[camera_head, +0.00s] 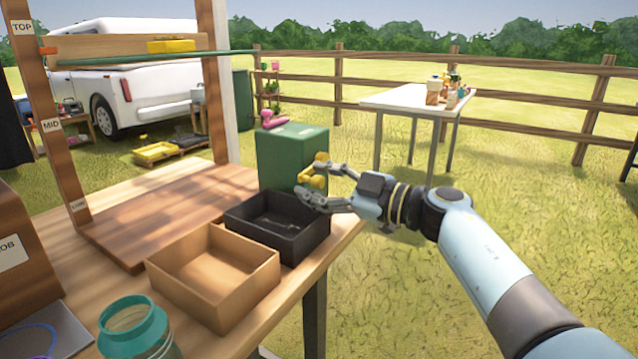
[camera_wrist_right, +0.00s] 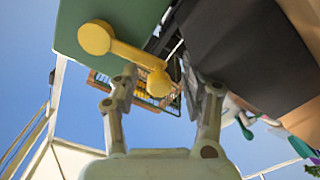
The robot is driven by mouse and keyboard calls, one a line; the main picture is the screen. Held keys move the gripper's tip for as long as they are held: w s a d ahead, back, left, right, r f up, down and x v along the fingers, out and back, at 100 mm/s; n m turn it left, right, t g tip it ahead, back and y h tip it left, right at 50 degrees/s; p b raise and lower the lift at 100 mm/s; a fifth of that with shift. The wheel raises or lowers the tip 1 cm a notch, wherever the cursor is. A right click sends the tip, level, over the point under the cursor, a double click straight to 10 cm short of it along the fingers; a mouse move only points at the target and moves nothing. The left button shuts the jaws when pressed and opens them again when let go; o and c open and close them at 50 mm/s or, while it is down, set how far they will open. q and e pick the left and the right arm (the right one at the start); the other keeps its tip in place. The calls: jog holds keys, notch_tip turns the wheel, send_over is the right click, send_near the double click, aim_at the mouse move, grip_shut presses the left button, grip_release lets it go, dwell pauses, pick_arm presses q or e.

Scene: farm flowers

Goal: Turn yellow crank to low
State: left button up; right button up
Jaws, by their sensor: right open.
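The yellow crank (camera_head: 313,173) is on the side of a green box (camera_head: 280,155) at the back right of the wooden bench. My right gripper (camera_head: 318,186) is open beside the crank, reaching in from the right. In the right wrist view the crank (camera_wrist_right: 125,52) slants from a round knob at upper left to a thicker end at lower right. That lower end lies between my two open fingers (camera_wrist_right: 165,92) in the picture; I cannot tell whether they touch it. I see no low mark. My left gripper is not in view.
A black tray (camera_head: 240,222) sits just in front of the green box, close below my right gripper. Open grass lies right of the bench.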

jog(key=v, duration=1.2)
